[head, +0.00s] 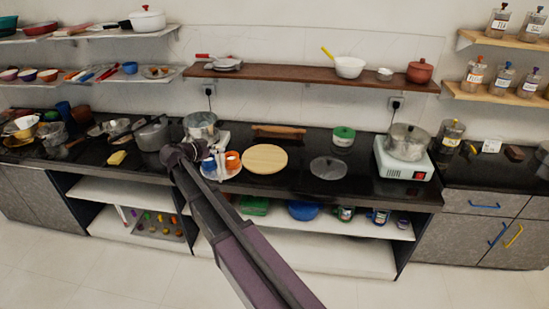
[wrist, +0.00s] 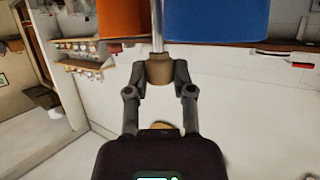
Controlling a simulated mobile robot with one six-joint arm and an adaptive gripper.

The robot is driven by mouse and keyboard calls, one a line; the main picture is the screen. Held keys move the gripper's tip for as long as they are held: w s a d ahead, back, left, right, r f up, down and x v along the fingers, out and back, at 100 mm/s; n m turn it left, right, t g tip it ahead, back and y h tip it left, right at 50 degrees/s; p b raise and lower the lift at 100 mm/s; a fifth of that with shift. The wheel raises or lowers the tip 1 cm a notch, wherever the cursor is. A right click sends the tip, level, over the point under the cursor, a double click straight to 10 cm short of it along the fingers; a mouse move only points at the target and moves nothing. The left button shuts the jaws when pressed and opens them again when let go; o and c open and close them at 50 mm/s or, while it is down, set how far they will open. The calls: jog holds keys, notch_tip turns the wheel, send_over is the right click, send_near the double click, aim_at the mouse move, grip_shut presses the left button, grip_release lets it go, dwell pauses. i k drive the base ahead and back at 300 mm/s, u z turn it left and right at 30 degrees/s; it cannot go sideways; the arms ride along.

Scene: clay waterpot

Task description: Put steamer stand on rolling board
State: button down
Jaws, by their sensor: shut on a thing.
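My gripper (wrist: 158,82) is shut on the brown knob (wrist: 159,69) of a thin metal rod (wrist: 157,25). The rod runs between an orange cup (wrist: 122,18) and a blue cup (wrist: 214,20). I take this rod and what carries the cups as the steamer stand; its pale base (head: 228,176) shows in the head view under the blue cup (head: 208,166) and orange cup (head: 232,160). My gripper's end (head: 190,152) is at their left, partly hiding them. I cannot tell whether the base touches the counter. The round wooden rolling board (head: 265,158) lies flat just right of the cups, with nothing on it.
A metal pot (head: 200,126) stands behind my gripper. A rolling pin (head: 279,131) lies behind the board. A flat grey lid (head: 329,168) and a green-lidded pot (head: 343,137) are to its right. A white stove (head: 403,166) with a pot stands farther right.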

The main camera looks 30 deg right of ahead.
aim_at(265, 157)
jog(key=z, duration=0.5)
jog(key=i, duration=0.95)
